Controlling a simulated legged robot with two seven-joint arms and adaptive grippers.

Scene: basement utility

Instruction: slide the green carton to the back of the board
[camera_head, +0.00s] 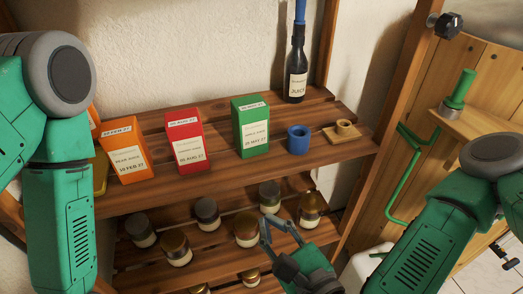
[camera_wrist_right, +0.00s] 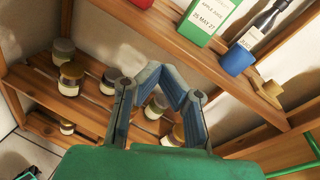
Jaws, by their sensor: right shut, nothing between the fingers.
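The green carton (camera_head: 252,128) stands upright on the upper slatted board (camera_head: 225,173), near the front edge. It reads apple juice, and its lower part also shows in the right wrist view (camera_wrist_right: 212,20). My right gripper (camera_head: 279,222) is shut and empty. It is below and in front of the upper board, apart from the carton, with the lower shelf's jars behind it. The right wrist view shows its fingers (camera_wrist_right: 158,72) near the lower shelf. My left arm is at the left edge; its gripper is not in view.
A red carton (camera_head: 185,140) and an orange carton (camera_head: 126,150) stand left of the green one. A blue cup (camera_head: 298,140) and a wooden piece (camera_head: 345,132) stand right. A juice bottle (camera_head: 296,75) stands behind. Bare board lies behind the green carton. Several jars (camera_head: 246,229) fill the lower shelf.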

